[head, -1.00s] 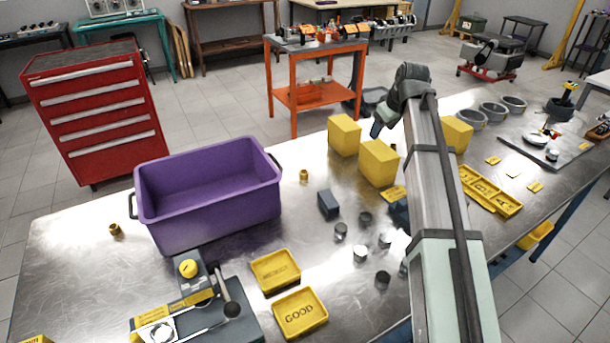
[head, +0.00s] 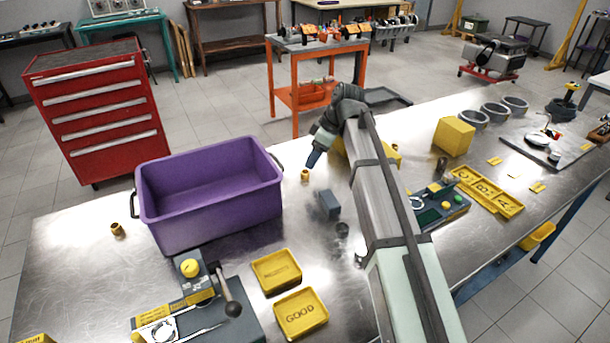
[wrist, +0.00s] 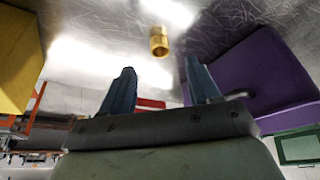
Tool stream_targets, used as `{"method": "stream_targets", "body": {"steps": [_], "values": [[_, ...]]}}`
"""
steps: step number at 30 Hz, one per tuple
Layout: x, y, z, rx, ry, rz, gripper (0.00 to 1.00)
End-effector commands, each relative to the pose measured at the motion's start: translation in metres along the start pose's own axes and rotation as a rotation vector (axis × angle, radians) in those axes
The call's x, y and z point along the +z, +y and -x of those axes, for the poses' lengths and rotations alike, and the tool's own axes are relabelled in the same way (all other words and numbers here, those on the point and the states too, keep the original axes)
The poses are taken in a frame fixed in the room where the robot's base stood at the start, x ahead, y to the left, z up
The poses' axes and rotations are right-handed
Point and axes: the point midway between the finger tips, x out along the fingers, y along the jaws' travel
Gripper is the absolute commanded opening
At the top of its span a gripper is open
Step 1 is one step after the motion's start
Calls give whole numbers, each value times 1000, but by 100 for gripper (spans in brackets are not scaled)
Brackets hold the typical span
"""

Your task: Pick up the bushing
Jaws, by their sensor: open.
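A small brass-coloured bushing (head: 304,176) stands on the metal bench, just right of the purple bin. My gripper (head: 314,159) is above it, its blue fingers pointing down. In the wrist view the bushing (wrist: 158,41) lies beyond the two spread fingertips (wrist: 160,74), roughly centred between them and apart from both. My gripper is open and empty. A second brass bushing (head: 117,229) stands to the left of the bin.
The purple bin (head: 209,214) is close on the left and shows at the right of the wrist view. Yellow blocks (head: 453,136) stand to the right, some partly hidden by my arm. A dark block (head: 328,204) sits nearer the front. Yellow trays (head: 300,313) lie in front.

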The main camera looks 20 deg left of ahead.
Motion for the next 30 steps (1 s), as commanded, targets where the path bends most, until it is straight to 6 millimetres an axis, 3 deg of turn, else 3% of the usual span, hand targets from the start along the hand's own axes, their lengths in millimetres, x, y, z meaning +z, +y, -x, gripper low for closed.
{"method": "stream_targets", "body": {"steps": [3, 13, 23, 30], "values": [[0, 0, -12, -2, -1, 0, 61], [-1, 0, -26, 0, 0, 0, 61], [-2, 0, -65, 0, -1, -1, 61], [-2, 0, -68, 2, 0, -1, 61]]}}
